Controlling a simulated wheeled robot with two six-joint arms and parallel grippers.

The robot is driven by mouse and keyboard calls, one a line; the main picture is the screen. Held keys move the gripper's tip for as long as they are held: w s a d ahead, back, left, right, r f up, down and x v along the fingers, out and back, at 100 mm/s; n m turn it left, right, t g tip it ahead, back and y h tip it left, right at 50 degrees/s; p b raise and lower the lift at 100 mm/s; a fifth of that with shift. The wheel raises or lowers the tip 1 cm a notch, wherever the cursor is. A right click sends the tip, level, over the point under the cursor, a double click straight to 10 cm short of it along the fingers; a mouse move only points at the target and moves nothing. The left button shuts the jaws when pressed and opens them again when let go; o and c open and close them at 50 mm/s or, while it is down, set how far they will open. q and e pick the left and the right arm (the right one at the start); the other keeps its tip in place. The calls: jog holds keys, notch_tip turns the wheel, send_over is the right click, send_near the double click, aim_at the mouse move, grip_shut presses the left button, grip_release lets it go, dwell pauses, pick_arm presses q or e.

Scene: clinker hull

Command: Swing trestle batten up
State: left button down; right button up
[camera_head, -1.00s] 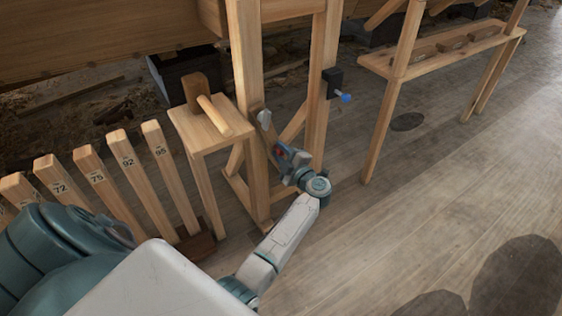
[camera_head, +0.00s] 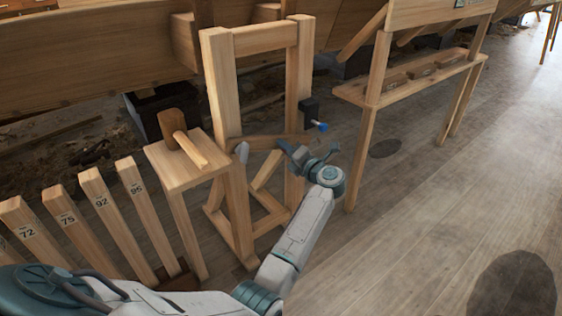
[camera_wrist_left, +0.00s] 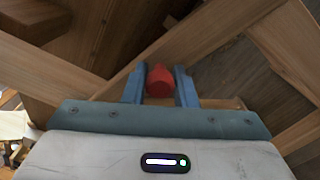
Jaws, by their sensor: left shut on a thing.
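The trestle (camera_head: 217,95) is a light wooden frame with two posts and a top rail. Its batten (camera_head: 265,142) lies nearly level across the posts, with a pale grey pivot knob (camera_head: 242,152) at the left post. A black bracket (camera_head: 309,110) with a blue-tipped pin (camera_head: 322,127) sits on the right post, just above the batten's right end. My left gripper (camera_head: 294,152) is at the right part of the batten. In the left wrist view its blue fingers are shut on a red knob (camera_wrist_left: 160,80). My right gripper is not in view.
A small wooden stand (camera_head: 172,165) with a mallet (camera_head: 178,130) is left of the trestle. Numbered wooden posts (camera_head: 100,195) stand at the lower left. A shelf rack (camera_head: 410,80) stands to the right. The plank hull (camera_head: 90,65) runs behind. The floor at right is clear.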

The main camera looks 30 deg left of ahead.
pick_arm(q)
jog(key=shift+w+d+r+n, duration=0.1)
jog(key=shift+w+r+n, duration=0.1)
jog(key=shift+r+n, duration=0.8)
jog(key=shift+w+d+r+n, duration=0.15)
jog(key=shift+r+n, duration=0.55)
jog(key=shift+r, duration=0.55)
jog(key=shift+a, duration=0.1)
jog(key=c, duration=1.2)
grip_release()
